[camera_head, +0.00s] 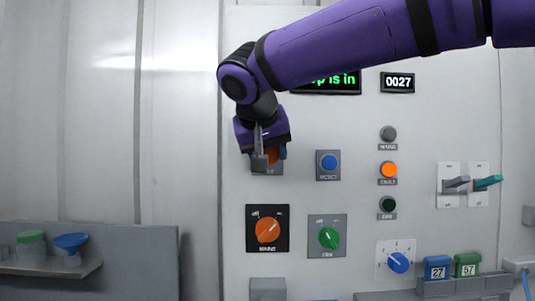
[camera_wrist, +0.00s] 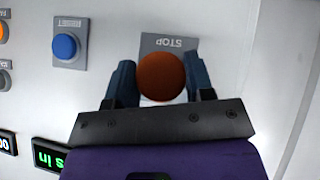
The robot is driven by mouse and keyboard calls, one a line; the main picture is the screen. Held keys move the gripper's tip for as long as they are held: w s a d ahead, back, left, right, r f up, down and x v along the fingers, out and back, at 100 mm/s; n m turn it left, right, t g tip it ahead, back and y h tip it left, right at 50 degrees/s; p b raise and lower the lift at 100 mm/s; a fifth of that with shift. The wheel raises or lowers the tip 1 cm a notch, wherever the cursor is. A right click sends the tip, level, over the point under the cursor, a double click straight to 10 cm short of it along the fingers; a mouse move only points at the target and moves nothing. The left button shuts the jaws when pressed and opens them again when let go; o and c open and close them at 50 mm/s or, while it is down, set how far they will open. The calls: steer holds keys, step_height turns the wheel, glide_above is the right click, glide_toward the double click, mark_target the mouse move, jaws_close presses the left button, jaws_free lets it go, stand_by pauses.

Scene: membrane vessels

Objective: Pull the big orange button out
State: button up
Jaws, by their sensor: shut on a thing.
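The big orange button (camera_wrist: 161,76) sits on a grey plate marked STOP (camera_wrist: 169,43), which looks upside down in the wrist view. In the head view the button (camera_head: 272,155) is partly hidden behind my gripper (camera_head: 268,157), in the upper left of the panel. My gripper (camera_wrist: 161,84) has one dark finger on each side of the button and is shut on it. How far the button stands out from its plate cannot be told.
A blue RESET button (camera_head: 328,162) is right of the gripper. An orange rotary knob (camera_head: 267,230) and a green one (camera_head: 329,238) sit below. Two levers (camera_head: 456,184) are at the right. A shelf (camera_head: 50,266) with a green and a blue item stands at lower left.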

steer(key=o, duration=1.3)
steer(key=shift+s, duration=0.1)
steer(key=v, duration=1.1)
steer(key=shift+f, duration=0.1)
